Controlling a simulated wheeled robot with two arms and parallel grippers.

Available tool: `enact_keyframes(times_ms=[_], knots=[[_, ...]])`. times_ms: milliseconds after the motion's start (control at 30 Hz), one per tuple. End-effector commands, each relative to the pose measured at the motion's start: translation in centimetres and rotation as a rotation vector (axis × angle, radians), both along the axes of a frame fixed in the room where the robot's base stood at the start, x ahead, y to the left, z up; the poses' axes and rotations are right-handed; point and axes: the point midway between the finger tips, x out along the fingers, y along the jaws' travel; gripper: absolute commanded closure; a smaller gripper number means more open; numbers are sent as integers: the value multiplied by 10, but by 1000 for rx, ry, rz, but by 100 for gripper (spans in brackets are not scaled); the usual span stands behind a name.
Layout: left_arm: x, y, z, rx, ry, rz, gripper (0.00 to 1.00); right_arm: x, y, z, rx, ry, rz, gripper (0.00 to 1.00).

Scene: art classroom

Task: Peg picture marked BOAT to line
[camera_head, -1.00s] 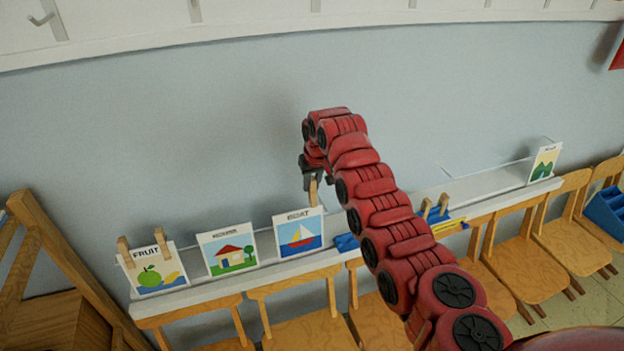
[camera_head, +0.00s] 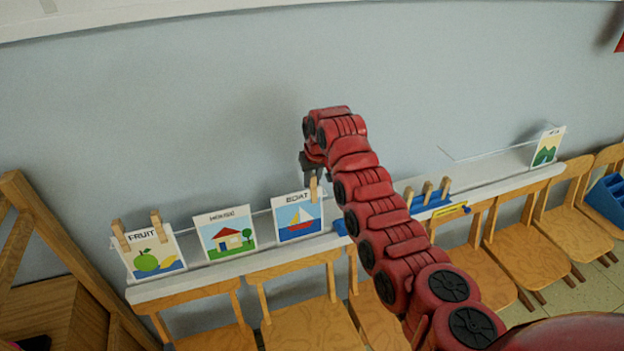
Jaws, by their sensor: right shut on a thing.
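The BOAT picture (camera_head: 298,220), a white card with a sailboat, stands upright on the shelf beside the HOUSE picture (camera_head: 225,235). My right gripper (camera_head: 312,174) is shut on a wooden peg (camera_head: 314,190), which points down. The peg overlaps the BOAT picture's upper right corner; I cannot tell whether it clips the card or is only in front of it. My right arm hides part of the shelf and line to the right. The FRUIT picture (camera_head: 151,254) at the left has two pegs (camera_head: 120,235) on its top edge. My left gripper is not in view.
The white shelf (camera_head: 200,278) runs along the grey wall. A blue holder (camera_head: 432,206) with upright pegs (camera_head: 427,192) stands right of my arm. Another picture (camera_head: 547,148) is at the far right. Wooden chairs (camera_head: 300,300) line the shelf's front; a wooden frame stands left.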

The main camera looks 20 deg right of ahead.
Motion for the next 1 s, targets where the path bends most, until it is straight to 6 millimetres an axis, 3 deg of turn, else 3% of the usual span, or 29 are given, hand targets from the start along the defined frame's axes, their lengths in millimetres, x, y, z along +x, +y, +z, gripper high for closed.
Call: enact_keyframes(times_ms=[433, 467, 633, 1000], knots=[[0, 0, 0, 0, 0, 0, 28, 0, 0, 0, 0, 0, 0, 100], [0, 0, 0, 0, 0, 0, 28, 0, 0, 0, 0, 0, 0, 73], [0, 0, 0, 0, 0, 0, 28, 0, 0, -1, 0, 0, 0, 43], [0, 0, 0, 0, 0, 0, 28, 0, 0, -1, 0, 1, 0, 43]])
